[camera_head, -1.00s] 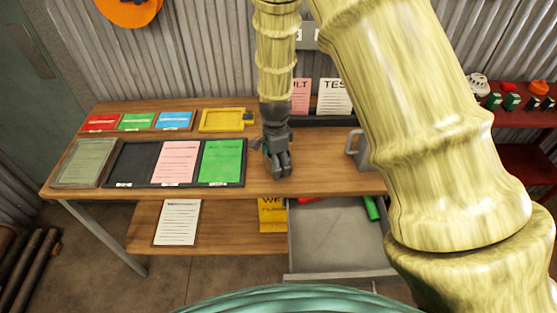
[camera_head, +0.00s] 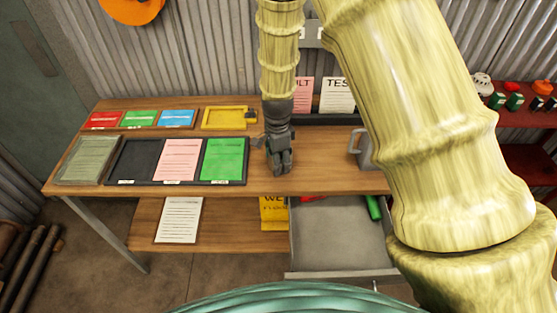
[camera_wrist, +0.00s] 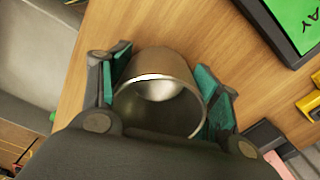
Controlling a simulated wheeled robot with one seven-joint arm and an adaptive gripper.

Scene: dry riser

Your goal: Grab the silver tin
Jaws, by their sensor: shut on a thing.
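The silver tin (camera_wrist: 165,65) is an open, round metal cup in the wrist view, with its mouth facing the camera. My gripper (camera_wrist: 163,85) is shut on it, with a green-padded finger against each side. In the head view my gripper (camera_head: 280,168) points down over the right-middle part of the wooden bench (camera_head: 320,180), and the tin cannot be made out behind the fingers. I cannot tell whether the tin touches the bench top.
An open metal drawer (camera_head: 338,245) juts out below. The bench front between tray and mug is clear.

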